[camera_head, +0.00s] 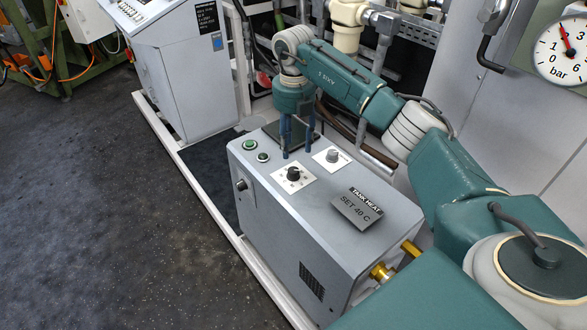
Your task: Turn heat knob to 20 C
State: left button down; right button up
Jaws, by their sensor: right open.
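A grey heater box labelled "TANK HEAT" and "SET 40 C" (357,208) stands in the middle. On its top are a black knob (293,174) on a white marked dial plate and a grey knob (332,156) on another white plate. The dial marks are too small to read, and I cannot tell for sure which knob sets the heat. My right gripper (297,153) points down with its two fingers apart and empty, just behind the black knob and left of the grey knob. It appears to touch neither. My left gripper is out of view.
Green buttons (249,145) sit on the box's left top, and a black side knob (241,185) is on its left face. Brass fittings (383,272) stick out at the right. A control cabinet (190,80) and pipes stand behind. The dark floor (90,220) at left is clear.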

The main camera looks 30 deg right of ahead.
aim_at(293, 170)
notch_tip(293, 170, down, 10)
jog(key=shift+a+p, duration=0.15)
jog(key=shift+p, duration=0.9)
jog(key=c, duration=1.2)
